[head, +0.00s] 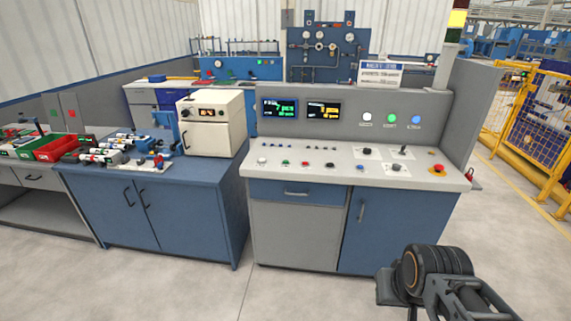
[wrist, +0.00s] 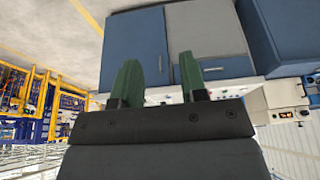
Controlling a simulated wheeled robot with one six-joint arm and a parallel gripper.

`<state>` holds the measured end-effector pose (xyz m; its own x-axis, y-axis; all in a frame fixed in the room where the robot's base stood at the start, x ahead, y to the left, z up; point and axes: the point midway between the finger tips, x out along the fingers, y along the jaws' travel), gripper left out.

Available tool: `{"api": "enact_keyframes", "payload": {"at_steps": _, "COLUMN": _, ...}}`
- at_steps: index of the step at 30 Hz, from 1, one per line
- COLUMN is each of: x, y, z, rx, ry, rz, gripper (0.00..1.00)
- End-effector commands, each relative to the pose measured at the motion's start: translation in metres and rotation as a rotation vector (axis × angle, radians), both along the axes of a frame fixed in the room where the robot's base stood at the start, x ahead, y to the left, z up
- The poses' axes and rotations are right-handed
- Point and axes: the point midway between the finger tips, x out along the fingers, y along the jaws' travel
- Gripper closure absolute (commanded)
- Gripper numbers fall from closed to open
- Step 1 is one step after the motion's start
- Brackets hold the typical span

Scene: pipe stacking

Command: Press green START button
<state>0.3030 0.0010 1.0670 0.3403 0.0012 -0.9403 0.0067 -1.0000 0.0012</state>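A small green button (head: 285,162) sits at the left of the control desk's light top (head: 330,178), beside a red button (head: 305,164). A round green light or button (head: 392,118) is on the upright panel, between a white and a blue one. The labels are too small to read, so I cannot tell which is START. My gripper (wrist: 158,80) shows in the wrist view with two green fingers apart and nothing between them. It is in front of the desk's blue and grey cabinet, away from the buttons. The head view shows my arm at lower right.
A red emergency-type knob (head: 438,168) sits at the desk's right end. Two screens (head: 280,108) are on the panel. A blue workbench (head: 205,185) with a white oven-like box (head: 210,122) stands left. Yellow fencing (head: 535,130) is at right. The floor in front is clear.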

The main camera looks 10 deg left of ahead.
Motion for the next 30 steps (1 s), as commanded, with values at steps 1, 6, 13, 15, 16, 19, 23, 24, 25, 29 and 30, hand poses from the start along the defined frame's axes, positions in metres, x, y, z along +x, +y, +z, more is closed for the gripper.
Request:
{"api": "enact_keyframes", "payload": {"at_steps": 1, "x": 0.0000, "y": 0.0000, "z": 0.0000, "rx": 0.000, "ry": 0.000, "rz": 0.000, "gripper": 0.65}}
{"api": "enact_keyframes", "payload": {"at_steps": 6, "x": 0.0000, "y": 0.0000, "z": 0.0000, "rx": 0.000, "ry": 0.000, "rz": 0.000, "gripper": 0.82}}
{"api": "enact_keyframes", "payload": {"at_steps": 13, "x": 0.0000, "y": 0.0000, "z": 0.0000, "rx": 0.000, "ry": 0.000, "rz": 0.000, "gripper": 1.00}}
{"api": "enact_keyframes", "payload": {"at_steps": 15, "x": 0.0000, "y": 0.0000, "z": 0.0000, "rx": 0.000, "ry": 0.000, "rz": 0.000, "gripper": 1.00}}
{"api": "enact_keyframes", "payload": {"at_steps": 16, "x": 0.0000, "y": 0.0000, "z": 0.0000, "rx": 0.000, "ry": 0.000, "rz": 0.000, "gripper": 1.00}}
{"api": "enact_keyframes", "payload": {"at_steps": 19, "x": 0.0000, "y": 0.0000, "z": 0.0000, "rx": 0.000, "ry": 0.000, "rz": 0.000, "gripper": 1.00}}
{"api": "enact_keyframes", "payload": {"at_steps": 23, "x": 0.0000, "y": 0.0000, "z": 0.0000, "rx": 0.000, "ry": 0.000, "rz": 0.000, "gripper": 1.00}}
{"api": "enact_keyframes", "payload": {"at_steps": 24, "x": 0.0000, "y": 0.0000, "z": 0.0000, "rx": 0.000, "ry": 0.000, "rz": 0.000, "gripper": 1.00}}
{"api": "enact_keyframes", "payload": {"at_steps": 25, "x": 0.0000, "y": 0.0000, "z": 0.0000, "rx": 0.000, "ry": 0.000, "rz": 0.000, "gripper": 1.00}}
{"api": "enact_keyframes", "payload": {"at_steps": 29, "x": 0.0000, "y": 0.0000, "z": 0.0000, "rx": 0.000, "ry": 0.000, "rz": 0.000, "gripper": 1.00}}
{"api": "enact_keyframes", "payload": {"at_steps": 30, "x": 0.0000, "y": 0.0000, "z": 0.0000, "rx": 0.000, "ry": 0.000, "rz": 0.000, "gripper": 1.00}}
